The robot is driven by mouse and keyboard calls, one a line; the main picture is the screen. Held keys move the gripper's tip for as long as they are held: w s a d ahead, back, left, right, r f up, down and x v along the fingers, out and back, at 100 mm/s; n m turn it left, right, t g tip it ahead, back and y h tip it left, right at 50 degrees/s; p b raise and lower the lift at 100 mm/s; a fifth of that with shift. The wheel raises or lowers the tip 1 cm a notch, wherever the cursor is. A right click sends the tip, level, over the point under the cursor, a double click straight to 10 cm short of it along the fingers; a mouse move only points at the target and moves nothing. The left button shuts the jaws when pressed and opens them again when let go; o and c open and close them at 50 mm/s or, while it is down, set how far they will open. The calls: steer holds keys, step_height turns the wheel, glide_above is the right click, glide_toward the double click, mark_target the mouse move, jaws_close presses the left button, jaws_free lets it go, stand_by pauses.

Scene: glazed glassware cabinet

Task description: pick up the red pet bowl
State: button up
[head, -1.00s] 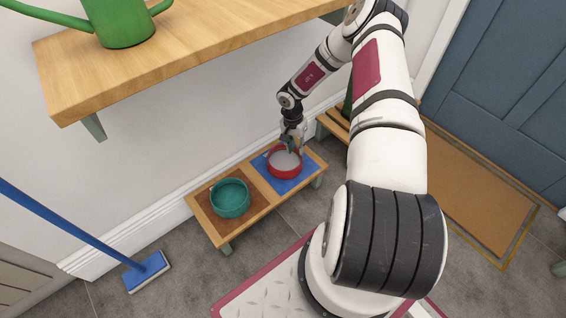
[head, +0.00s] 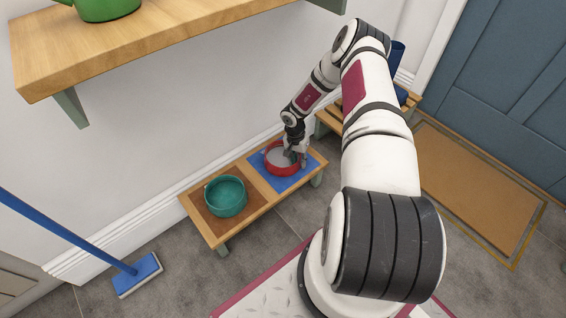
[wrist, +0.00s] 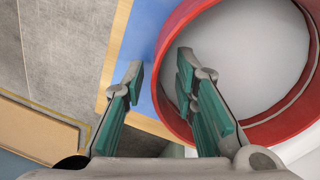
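The red pet bowl (head: 273,169) stands upright on a blue mat (head: 296,182) at the right end of a low wooden stand (head: 262,203). Its inside looks pale grey. My gripper (head: 298,160) is at the bowl's right side, pointing down. In the wrist view my gripper (wrist: 160,72) is open, with the red bowl's wall (wrist: 168,108) showing between the fingers. The right finger is over the bowl's inside and the left finger is outside it, over the mat. Contact with the wall cannot be made out.
A teal bowl (head: 226,198) stands on a brown mat at the stand's left end. The wall is close behind the stand. A wooden shelf (head: 160,45) with a green can (head: 108,8) is above. A doormat (head: 480,190) lies at right.

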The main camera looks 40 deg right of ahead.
jaws_close()
steer(key=shift+r, duration=0.25)
steer(key=shift+r+p, duration=1.2)
steer(key=shift+r, duration=0.35)
steer(key=shift+s+r, duration=0.15)
steer(key=shift+s, duration=0.15)
steer(key=s+a+r+p, duration=0.1)
steer(key=s+p, duration=0.4)
steer(key=s, duration=1)
steer(key=shift+a, duration=0.35)
